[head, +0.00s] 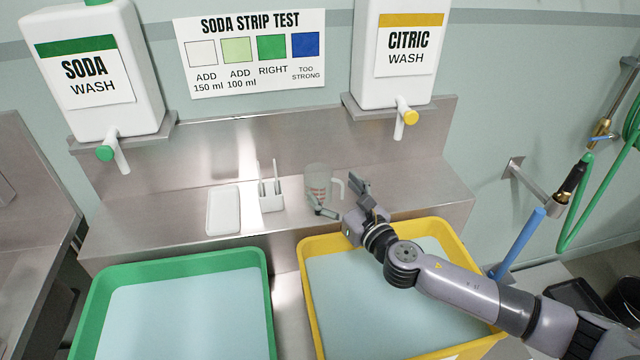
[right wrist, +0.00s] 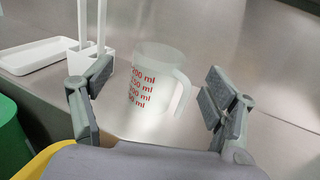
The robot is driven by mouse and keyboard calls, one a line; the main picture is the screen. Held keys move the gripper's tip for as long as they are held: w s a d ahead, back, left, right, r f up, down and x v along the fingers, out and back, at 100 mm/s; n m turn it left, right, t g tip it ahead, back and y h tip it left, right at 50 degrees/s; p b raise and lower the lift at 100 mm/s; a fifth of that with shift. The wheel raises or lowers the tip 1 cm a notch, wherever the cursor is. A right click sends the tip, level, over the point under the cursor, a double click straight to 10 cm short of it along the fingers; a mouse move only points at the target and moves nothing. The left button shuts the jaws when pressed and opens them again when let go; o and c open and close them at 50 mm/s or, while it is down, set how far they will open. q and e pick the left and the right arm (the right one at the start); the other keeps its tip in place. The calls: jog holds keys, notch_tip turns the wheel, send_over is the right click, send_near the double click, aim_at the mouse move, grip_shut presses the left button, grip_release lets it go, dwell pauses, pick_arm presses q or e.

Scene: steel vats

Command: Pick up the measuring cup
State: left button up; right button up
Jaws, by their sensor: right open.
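The measuring cup (head: 318,183) is translucent with red ml markings and a white handle on its right side. It stands upright on the steel counter behind the yellow tub. My right gripper (head: 341,200) is open, with its fingers spread toward the cup. In the right wrist view the cup (right wrist: 156,92) stands between the two fingers of the gripper (right wrist: 158,100), a little beyond the tips, with its handle toward the right finger. I cannot see clear contact. My left gripper is in neither view.
A white holder (head: 271,201) with upright sticks and a white tray (head: 224,210) stand left of the cup. A yellow tub (head: 311,245) and a green tub (head: 262,257) of liquid are in front. Soda (head: 100,70) and citric (head: 400,55) dispensers hang above. Counter right of the cup is clear.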

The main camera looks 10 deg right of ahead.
aim_at(326, 181)
jog(key=shift+x, duration=0.95)
jog(key=shift+w+a+r, duration=0.15)
jog(key=shift+w, duration=0.35)
jog(key=p+x, duration=0.1)
jog(key=x, duration=0.2)
jog(key=shift+w+a, duration=0.1)
jog(key=shift+w, duration=0.15)
jog(key=shift+w+a, duration=0.15)
jog(key=shift+w, duration=0.3)
jog(key=shift+s, duration=0.1)
jog(key=shift+c, duration=0.5)
jog(key=c, duration=1.1)
